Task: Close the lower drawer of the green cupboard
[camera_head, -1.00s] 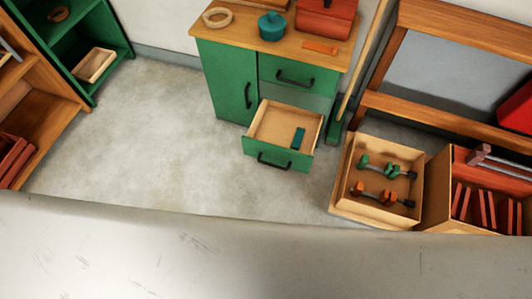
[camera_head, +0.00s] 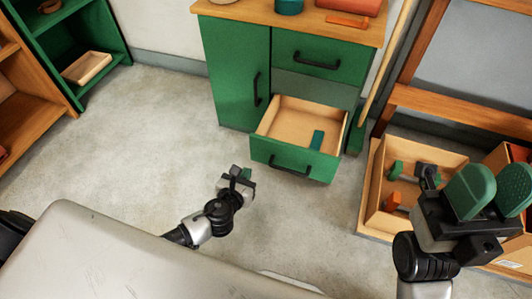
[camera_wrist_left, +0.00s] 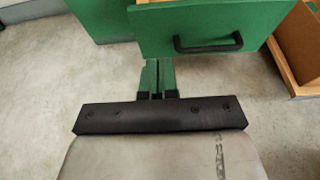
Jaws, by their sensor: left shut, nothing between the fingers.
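The green cupboard (camera_head: 240,75) stands at the back with a wooden top.
A wooden box with dumbbell-like pieces (camera_head: 372,195) stands on the floor right of the drawer, partly behind my right gripper. A wooden-framed board (camera_head: 465,75) stands at the right. Shelves (camera_head: 98,45) stand at the left. The floor (camera_head: 150,130) before the cupboard is clear.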

